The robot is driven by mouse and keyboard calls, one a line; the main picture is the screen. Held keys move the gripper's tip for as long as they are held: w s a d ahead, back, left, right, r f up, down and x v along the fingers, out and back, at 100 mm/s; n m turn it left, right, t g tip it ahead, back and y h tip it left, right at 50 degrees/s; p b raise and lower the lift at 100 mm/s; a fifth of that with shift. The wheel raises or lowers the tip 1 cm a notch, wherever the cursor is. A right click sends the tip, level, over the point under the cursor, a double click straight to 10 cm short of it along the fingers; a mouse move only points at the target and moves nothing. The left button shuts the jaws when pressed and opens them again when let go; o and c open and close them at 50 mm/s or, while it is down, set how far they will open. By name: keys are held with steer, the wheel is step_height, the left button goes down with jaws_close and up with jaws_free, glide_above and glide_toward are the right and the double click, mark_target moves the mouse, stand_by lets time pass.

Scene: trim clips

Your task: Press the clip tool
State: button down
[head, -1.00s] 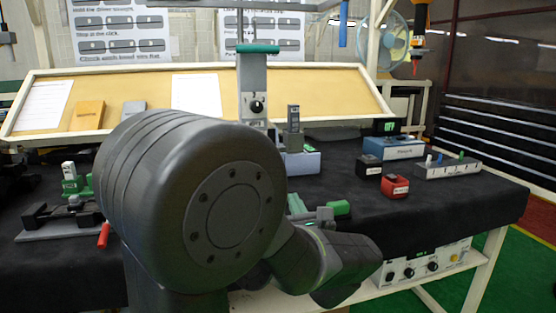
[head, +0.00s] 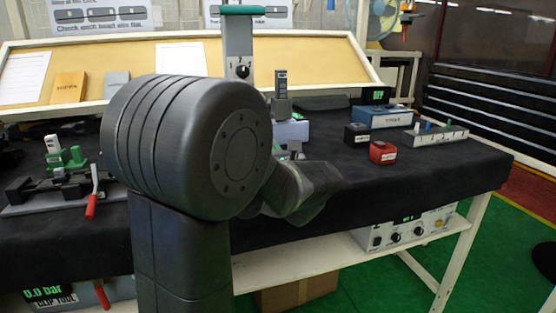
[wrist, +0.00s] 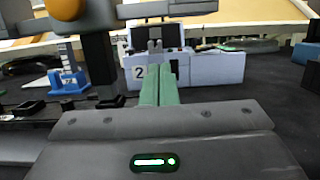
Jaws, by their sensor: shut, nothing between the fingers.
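A box (head: 72,296) on the lower shelf at the left reads "CLIP TOOL", with a green "0.0 bar" display; my arm hides nothing of that text. My gripper's green fingers (wrist: 159,84) are together and empty in the wrist view. They point at a pale blue fixture (wrist: 218,68) marked "2", with a dark part on top; whether they touch it I cannot tell. That fixture also shows behind my arm in the head view (head: 293,131). My wrist and arm largely hide the gripper there.
A bench clamp with a red handle (head: 91,206) lies at the left. A grey column with a green top (head: 238,45) stands behind my arm. Red (head: 383,152) and black (head: 357,133) blocks sit at the right. In the wrist view, a dark post (wrist: 100,62) stands left of my fingers.

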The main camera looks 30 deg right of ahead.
steer(key=shift+r, duration=2.05)
step_height(320, 180, up, 22)
steer(key=p, duration=1.6)
steer(key=s+a+f+b, duration=0.2)
steer(key=s+f+b, duration=0.2)
steer(key=s, duration=0.5)
step_height(320, 180, down, 3)
steer(key=shift+s+r, duration=0.1)
steer(key=shift+s, duration=0.1)
